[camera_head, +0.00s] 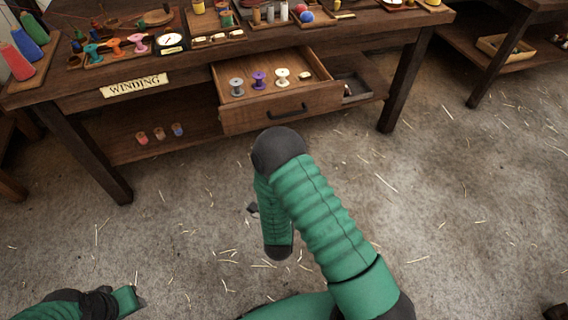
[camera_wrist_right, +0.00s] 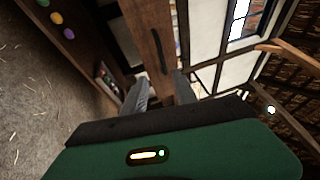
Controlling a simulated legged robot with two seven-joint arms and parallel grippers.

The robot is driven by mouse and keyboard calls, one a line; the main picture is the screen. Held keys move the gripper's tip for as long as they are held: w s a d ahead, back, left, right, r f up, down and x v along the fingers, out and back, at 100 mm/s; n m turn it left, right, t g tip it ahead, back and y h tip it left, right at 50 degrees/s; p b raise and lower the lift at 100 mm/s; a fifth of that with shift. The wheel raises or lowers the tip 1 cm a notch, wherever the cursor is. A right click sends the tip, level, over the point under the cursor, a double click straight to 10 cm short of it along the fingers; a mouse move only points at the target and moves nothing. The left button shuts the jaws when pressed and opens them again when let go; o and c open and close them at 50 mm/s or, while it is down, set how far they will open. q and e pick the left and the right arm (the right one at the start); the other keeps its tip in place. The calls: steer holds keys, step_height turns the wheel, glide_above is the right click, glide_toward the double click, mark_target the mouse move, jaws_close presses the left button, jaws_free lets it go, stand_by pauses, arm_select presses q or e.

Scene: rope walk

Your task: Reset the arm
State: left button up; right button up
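My right arm (camera_head: 318,222) reaches up from the bottom of the head view, bends at a dark joint and folds back down in front of the table. Its hand is mostly hidden there. In the right wrist view my right gripper (camera_wrist_right: 158,90) has two grey fingers apart with nothing between them. Beyond them is the wooden drawer front (camera_wrist_right: 148,35) with its dark handle. My left arm shows at the lower left of the head view, and its gripper (camera_head: 138,299) is small and partly seen, apart from everything.
The winding table (camera_head: 230,60) stands ahead with an open drawer (camera_head: 290,118) holding grey, purple and cream spools. The straw-strewn floor (camera_head: 470,210) is clear at right.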

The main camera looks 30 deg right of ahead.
steer(key=shift+v, duration=1.15)
